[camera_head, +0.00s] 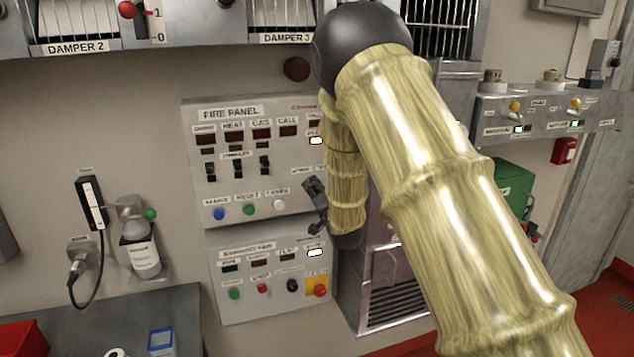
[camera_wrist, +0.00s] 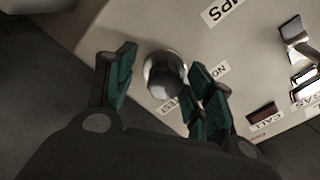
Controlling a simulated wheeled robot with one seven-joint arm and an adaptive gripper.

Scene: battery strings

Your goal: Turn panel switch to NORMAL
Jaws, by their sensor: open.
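In the wrist view a round metallic panel switch knob (camera_wrist: 163,75) with a dark face stands out from the pale panel. A label reading TEST and a partly covered label beginning "NO" lie beside it. My open gripper (camera_wrist: 165,66) has one dark green finger on each side of the knob; whether either touches it I cannot tell. In the head view my gripper (camera_head: 315,205) is at the right part of the fire panel (camera_head: 190,130), and my arm hides the switch there. I cannot tell which position the knob points to.
A lower panel (camera_head: 225,305) with several buttons sits under the fire panel. A metal cabinet (camera_head: 375,312) with a vent stands behind my arm. A bottle (camera_head: 140,250) hangs on the wall at left. The wall between bottle and panel is clear.

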